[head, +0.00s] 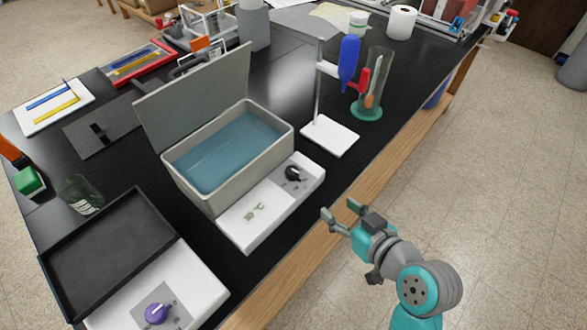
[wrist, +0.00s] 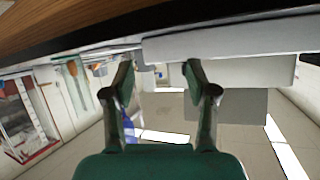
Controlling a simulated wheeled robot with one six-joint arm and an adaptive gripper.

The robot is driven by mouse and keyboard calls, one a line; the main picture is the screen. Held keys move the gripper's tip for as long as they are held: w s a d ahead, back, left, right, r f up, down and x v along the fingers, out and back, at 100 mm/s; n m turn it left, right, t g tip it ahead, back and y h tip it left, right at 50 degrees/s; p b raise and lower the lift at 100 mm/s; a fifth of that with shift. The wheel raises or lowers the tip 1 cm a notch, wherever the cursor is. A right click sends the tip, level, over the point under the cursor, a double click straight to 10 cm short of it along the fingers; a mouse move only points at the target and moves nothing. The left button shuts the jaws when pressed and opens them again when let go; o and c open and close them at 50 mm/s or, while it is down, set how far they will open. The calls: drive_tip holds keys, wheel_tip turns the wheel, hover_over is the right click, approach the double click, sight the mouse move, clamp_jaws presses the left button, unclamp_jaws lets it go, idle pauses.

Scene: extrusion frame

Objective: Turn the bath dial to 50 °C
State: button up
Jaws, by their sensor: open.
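The water bath (head: 180,185) is a grey box of blue water with its grey lid (head: 205,95) raised. A white control panel (head: 250,222) joins its front side. The black bath dial (head: 293,173) sits on the panel's right part; its scale and setting are too small to read. My gripper (head: 341,209) is open and empty, to the lower right of the panel and apart from the dial. In the wrist view its two fingers (wrist: 159,76) stand apart with nothing between them. A pale slab, apparently the panel (wrist: 235,43), shows beyond them; the dial cannot be made out there.
A white unit with a purple dial (head: 157,313) and a dark plate (head: 105,255) stands front left. A glass beaker (head: 80,194) is behind it. A white-based stand (head: 330,136) and a glass cylinder (head: 373,80) stand right of the bath. The wooden bench edge (head: 290,265) runs beside my gripper.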

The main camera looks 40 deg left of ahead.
sight(296, 173)
drive_tip(key=a+r+n+g+y, duration=0.1)
drive_tip(key=a+r+n+g, duration=0.25)
drive_tip(key=r, duration=0.25)
drive_tip(key=shift+n+t, duration=0.25)
drive_tip(key=shift+t, duration=0.2)
drive_tip(key=x, duration=0.7)
drive_tip(key=s+x, duration=0.1)
drive_tip(key=x, duration=0.3)
drive_tip(key=shift+w+a+r, duration=0.1)
drive_tip(key=shift+a+r, duration=0.2)
drive_tip(key=shift+a, duration=0.05)
clamp_jaws()
